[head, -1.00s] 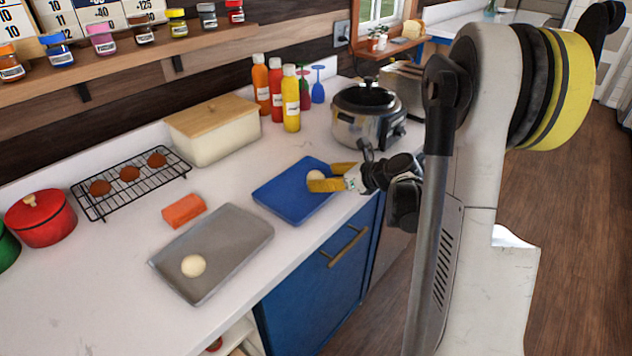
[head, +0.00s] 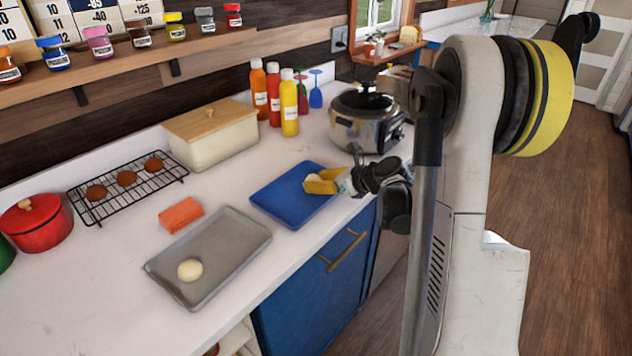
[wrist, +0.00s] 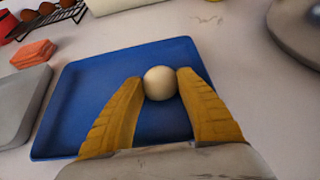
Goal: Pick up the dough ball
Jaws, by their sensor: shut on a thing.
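A pale dough ball (wrist: 160,83) is between the yellow fingertips of my gripper (wrist: 158,88) in the wrist view, with both tips against its sides. It is over the blue tray (wrist: 85,95); I cannot tell whether it is clear of the tray surface. In the head view, my gripper (head: 320,181) is over the right side of the blue tray (head: 280,196), and its fingers hide most of the ball. A second pale dough ball (head: 190,270) sits on the grey metal tray (head: 232,250) at the front left.
An orange-red block (head: 181,214) lies behind the grey tray. A black wire rack (head: 108,203) with round brown items, a red pot (head: 36,225), a bread box (head: 212,140), bottles (head: 289,105) and a slow cooker (head: 362,125) stand along the counter.

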